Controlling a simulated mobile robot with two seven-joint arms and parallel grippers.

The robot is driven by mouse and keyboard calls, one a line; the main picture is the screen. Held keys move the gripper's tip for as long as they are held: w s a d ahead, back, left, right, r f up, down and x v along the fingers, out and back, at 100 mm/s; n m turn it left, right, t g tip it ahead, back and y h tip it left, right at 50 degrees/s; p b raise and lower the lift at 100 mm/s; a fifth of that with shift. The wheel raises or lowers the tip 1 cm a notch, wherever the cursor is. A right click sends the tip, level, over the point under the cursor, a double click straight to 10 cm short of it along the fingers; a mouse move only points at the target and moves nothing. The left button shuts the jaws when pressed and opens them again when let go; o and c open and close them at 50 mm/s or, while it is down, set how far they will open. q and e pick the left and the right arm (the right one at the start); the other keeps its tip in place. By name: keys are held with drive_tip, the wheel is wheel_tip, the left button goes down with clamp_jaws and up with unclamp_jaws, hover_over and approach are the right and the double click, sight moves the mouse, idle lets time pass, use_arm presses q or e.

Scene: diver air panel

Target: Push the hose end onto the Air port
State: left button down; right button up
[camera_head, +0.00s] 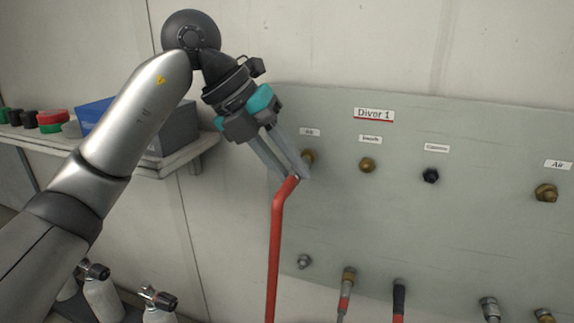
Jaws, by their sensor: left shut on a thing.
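My left gripper (290,176) is shut on the top end of a red hose (275,235). The hose bends just below the fingers and hangs straight down out of the picture. The fingertips and hose end are right beside a brass port (309,156) under a small label (309,132) that seems to read Air. The fingers partly cover this port, and I cannot tell whether the hose end touches it. Another brass port (546,192) under a label reading Air (557,164) is at the far right. My right gripper is not in view.
The grey panel (450,235) has a Divor 1 sign (374,114), a brass port (368,165), a black port (431,175) and several lower fittings, some with hoses. A shelf (175,160) with a blue box (97,112) is at left. Cylinders (103,298) stand below.

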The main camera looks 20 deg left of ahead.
use_arm(q)
drive_tip(key=shift+w+p, duration=0.5)
drive_tip(key=shift+w, duration=0.4)
drive_tip(key=shift+w+r, duration=0.15)
drive_tip(key=shift+w, duration=0.05)
idle(1.0)
drive_tip(key=c, duration=1.1)
unclamp_jaws()
drive_tip(key=shift+w, duration=0.1)
drive_tip(key=shift+o, duration=1.1)
drive_tip(key=shift+w, duration=0.15)
drive_tip(key=shift+o, duration=1.2)
drive_tip(key=shift+s+f, duration=0.2)
drive_tip(key=v, duration=1.5)
drive_tip(key=shift+s+a+r, duration=0.1)
